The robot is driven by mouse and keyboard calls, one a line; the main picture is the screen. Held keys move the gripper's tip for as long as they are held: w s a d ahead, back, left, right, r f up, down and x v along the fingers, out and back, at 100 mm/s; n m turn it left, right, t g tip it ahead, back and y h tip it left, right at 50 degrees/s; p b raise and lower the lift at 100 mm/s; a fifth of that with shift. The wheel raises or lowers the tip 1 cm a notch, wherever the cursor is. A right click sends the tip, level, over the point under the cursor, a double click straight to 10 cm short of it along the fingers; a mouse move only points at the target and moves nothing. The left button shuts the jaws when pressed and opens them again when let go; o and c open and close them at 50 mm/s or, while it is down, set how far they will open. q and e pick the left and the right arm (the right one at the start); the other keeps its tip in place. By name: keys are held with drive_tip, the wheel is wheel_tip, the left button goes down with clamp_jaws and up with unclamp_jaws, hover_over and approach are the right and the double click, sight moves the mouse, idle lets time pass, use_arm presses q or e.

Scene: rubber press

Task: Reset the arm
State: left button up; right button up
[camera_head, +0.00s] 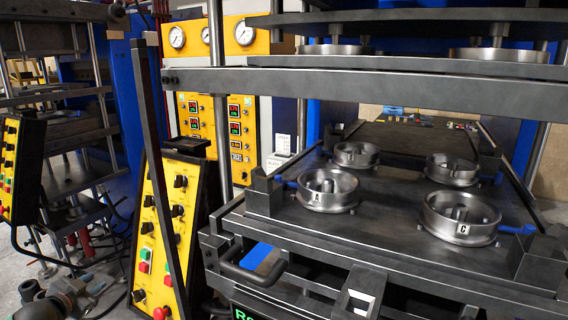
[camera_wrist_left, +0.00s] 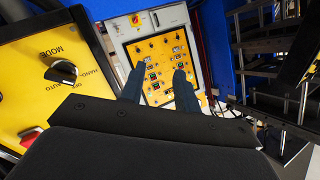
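My left gripper (camera_wrist_left: 159,70) shows in the left wrist view with its two dark blue fingers apart and nothing between them. Beyond the fingers is a cabinet with a yellow panel (camera_wrist_left: 166,62). At the bottom left of the head view are grey, rounded parts that look like my left arm; its fingers cannot be made out there. My right gripper is in neither view.
A yellow control panel (camera_head: 168,222) with knobs stands left of the press; a similar panel (camera_wrist_left: 38,68) is close on the left in the wrist view. Several metal ring moulds, including A (camera_head: 328,189) and C (camera_head: 462,217), sit on the press plate (camera_head: 385,235). A black handle (camera_head: 250,277) juts out in front.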

use_arm(q)
drive_tip(key=s+a+f+n+g+y, duration=0.15)
drive_tip(key=s+f+g, duration=0.35)
drive_tip(key=f, duration=1)
drive_tip(key=s+a+f+g+y, duration=0.2)
drive_tip(key=s+f, duration=0.5)
drive_tip(key=f, duration=0.8)
drive_tip(key=s+d+f+g, duration=0.1)
drive_tip(key=s+d+f, duration=0.25)
drive_tip(key=f, duration=0.25)
drive_tip(key=s+d+f+g, duration=0.2)
drive_tip(key=s+d+f, duration=0.15)
drive_tip(key=f, duration=0.25)
drive_tip(key=s+d+f+n+g+h, duration=0.1)
drive_tip(key=s+d+f, duration=0.55)
drive_tip(key=d, duration=0.25)
drive_tip(key=s+d+f+g+h, duration=0.1)
drive_tip(key=s+d+f, duration=0.4)
drive_tip(key=d+f, duration=0.25)
drive_tip(key=s+d+f+h, duration=0.1)
drive_tip(key=s+d, duration=0.1)
drive_tip(key=d, duration=0.8)
drive_tip(key=s+d+f+n+g+h, duration=0.1)
drive_tip(key=s+d+f+h, duration=0.1)
drive_tip(key=d, duration=0.9)
drive_tip(key=shift+s+d, duration=0.2)
drive_tip(key=shift+s, duration=0.55)
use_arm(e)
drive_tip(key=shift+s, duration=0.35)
